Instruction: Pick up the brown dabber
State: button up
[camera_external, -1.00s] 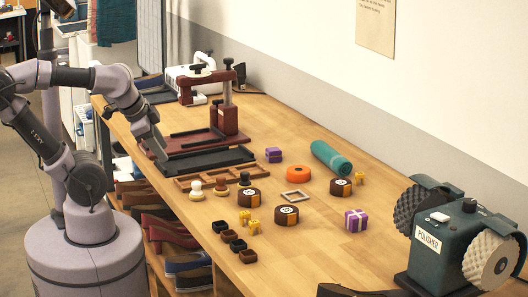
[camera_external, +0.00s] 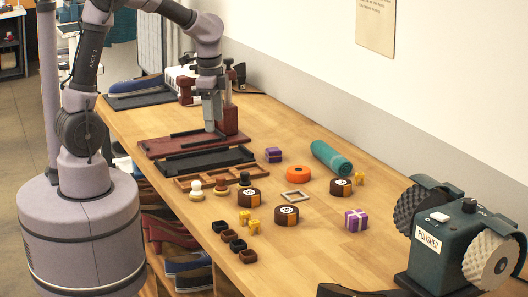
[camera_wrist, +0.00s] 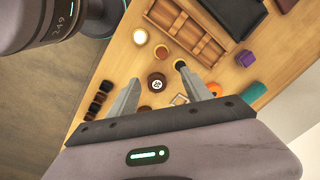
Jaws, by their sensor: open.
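The brown dabber (camera_external: 221,190) stands upright on the wooden table between a white-topped dabber (camera_external: 195,190) and a black-topped dabber (camera_external: 245,178), in front of the slotted wooden rack. In the wrist view the brown dabber (camera_wrist: 162,52) shows beyond my fingertips, with the white one (camera_wrist: 140,37) and the black one (camera_wrist: 180,65) on either side. My gripper (camera_external: 212,128) points down, beyond the dabbers, in front of the red press. In the wrist view my gripper (camera_wrist: 160,77) is open, with nothing held between its fingers.
The wooden rack (camera_wrist: 187,32) lies close to the dabbers. Dark brown round tins (camera_external: 286,215), an orange roll (camera_external: 298,174), a metal frame (camera_external: 294,196) and several small blocks are nearby. A red press (camera_external: 228,118) stands behind; a polisher (camera_external: 440,240) is front right.

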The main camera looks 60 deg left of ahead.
notch_tip(320, 180, down, 2)
jog(key=w+a, duration=0.1)
jog(key=w, duration=0.2)
jog(key=b, duration=0.4)
send_over(221, 179)
jog(key=shift+m+g, duration=0.4)
jog(key=f, duration=1.1)
jog(key=shift+w+a+f, duration=0.25)
jog(key=shift+w+f, duration=0.05)
jog(key=shift+w, duration=0.05)
notch_tip(221, 179, down, 6)
jog(key=b, duration=0.3)
jog(key=shift+s+a+f, duration=0.1)
jog(key=shift+s+a, duration=0.05)
jog(key=shift+c, duration=0.7)
grip_shut()
